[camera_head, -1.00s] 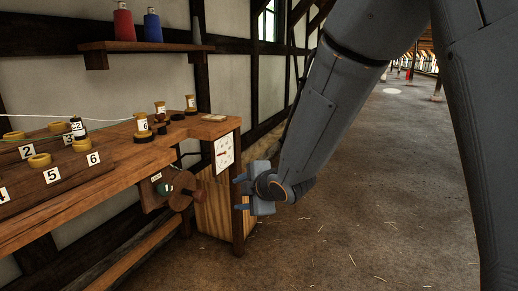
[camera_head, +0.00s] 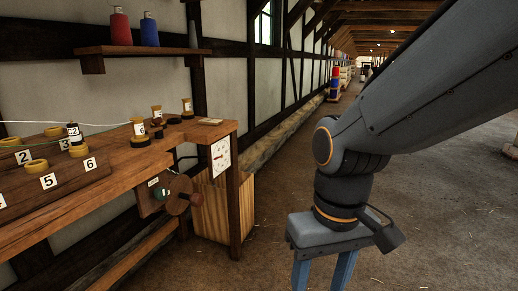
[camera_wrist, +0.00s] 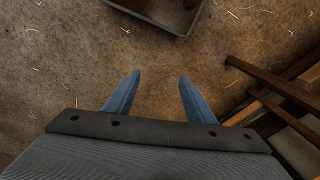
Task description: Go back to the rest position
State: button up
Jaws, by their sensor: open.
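My gripper (camera_head: 323,272) hangs from my arm at the lower middle right of the head view, its blue fingers pointing down. The lower ends of the fingers are cut off by the frame edge there. In the wrist view my gripper (camera_wrist: 157,88) is open, with two blue fingers apart and bare floor between them. It holds nothing. It is to the right of the wooden workbench (camera_head: 120,185) and apart from it.
A slatted wooden bin (camera_head: 212,215) stands beneath. A shelf (camera_head: 140,51) holds red and blue spools. The floor on the right is largely open.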

jog(key=d+r+m+p, duration=0.3)
jog(key=d+r+p, duration=0.6)
jog(key=p, duration=0.9)
jog(key=shift+d+r+h, duration=0.15)
jog(key=shift+r+h, duration=0.15)
jog(key=shift+r, duration=0.45)
